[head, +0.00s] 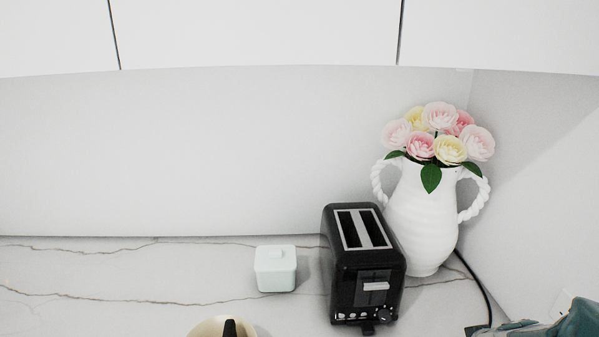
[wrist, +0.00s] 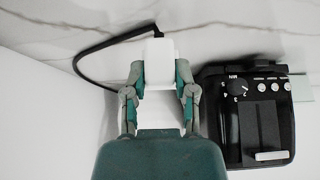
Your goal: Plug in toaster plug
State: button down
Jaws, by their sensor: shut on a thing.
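The black toaster (head: 365,265) stands upright on the counter, its slots and front lever showing. Its control face also shows at the right of the wrist view (wrist: 248,115). My gripper (wrist: 158,78) is shut on a white plug (wrist: 159,62), one finger on each side. A black cord (wrist: 100,47) curves left from the plug's far end; in the head view a cord (head: 472,272) runs down behind the vase. In the head view only part of my gripper shows at the lower right corner, and the plug cannot be made out. The plug's prongs are not visible.
A white vase (head: 423,225) with pink and yellow flowers stands behind the toaster, close to the right wall. A pale green lidded jar (head: 275,268) is to its left.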

jog(key=shift+r, duration=1.75)
jog(key=shift+m+h, duration=0.5)
jog(key=shift+m, duration=0.4)
jog(key=shift+s+d+r+m+g+h, duration=0.15)
jog(key=shift+d+m+h, duration=0.2)
jog(key=shift+m, duration=0.4)
jog(key=shift+s+d+m+g+h, duration=0.1)
jog(key=shift+d+m+g+h, duration=0.1)
jog(key=shift+m+h, duration=0.4)
jog(key=d+r+m+g+h, duration=0.3)
jog(key=d+r+m+g, duration=0.3)
jog(key=d+m, duration=0.3)
jog(key=m, duration=0.4)
jog(key=shift+s+d+r+h, duration=0.2)
jog(key=shift+d+r+h, duration=0.05)
jog(key=shift+d+h, duration=0.1)
jog(key=shift+m, duration=0.25)
